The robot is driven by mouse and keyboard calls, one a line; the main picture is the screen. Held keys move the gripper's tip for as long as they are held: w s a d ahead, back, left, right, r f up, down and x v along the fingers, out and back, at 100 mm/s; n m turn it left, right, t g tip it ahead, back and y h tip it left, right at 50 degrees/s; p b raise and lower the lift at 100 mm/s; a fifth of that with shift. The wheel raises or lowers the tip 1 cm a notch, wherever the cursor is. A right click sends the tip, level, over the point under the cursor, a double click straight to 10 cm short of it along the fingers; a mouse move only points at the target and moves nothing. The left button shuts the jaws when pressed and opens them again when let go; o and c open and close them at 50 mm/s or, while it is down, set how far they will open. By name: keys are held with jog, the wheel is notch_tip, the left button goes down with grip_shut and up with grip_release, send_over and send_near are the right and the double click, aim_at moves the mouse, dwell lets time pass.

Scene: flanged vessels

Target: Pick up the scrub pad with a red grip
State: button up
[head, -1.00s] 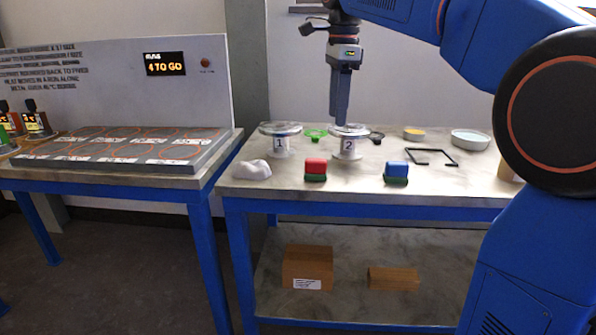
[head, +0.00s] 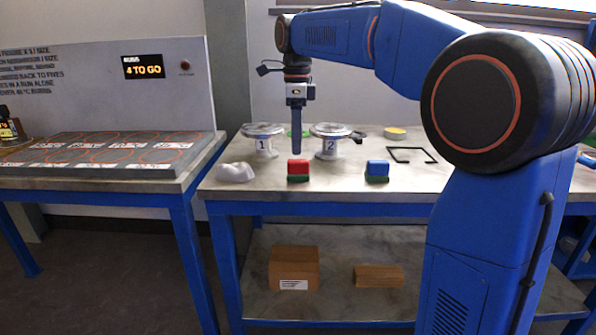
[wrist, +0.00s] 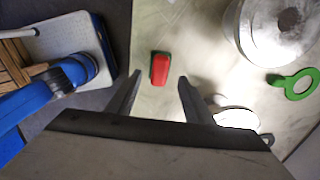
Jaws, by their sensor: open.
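The scrub pad with a red grip (head: 298,168) sits near the front edge of the right-hand table, its red block on top of a green base. In the wrist view the red grip (wrist: 160,69) lies past my fingertips, roughly between their lines. My gripper (head: 296,150) points down above the table, over or just behind the pad in the head view. Its two fingers stand apart and empty in the wrist view (wrist: 160,82). There is a gap between the fingers and the pad.
A pad with a blue grip (head: 377,169) stands to the right, and a white lump (head: 236,172) to the left. Flanged vessels 1 (head: 263,143) and 2 (head: 331,145) stand behind. A black bracket (head: 412,155) lies further right. The table between the two pads is clear.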

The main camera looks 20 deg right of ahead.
aim_at(298, 160)
jog(key=shift+d+f, duration=0.2)
jog(key=shift+f, duration=3.35)
jog(key=shift+c, duration=0.6)
jog(key=c, duration=0.8)
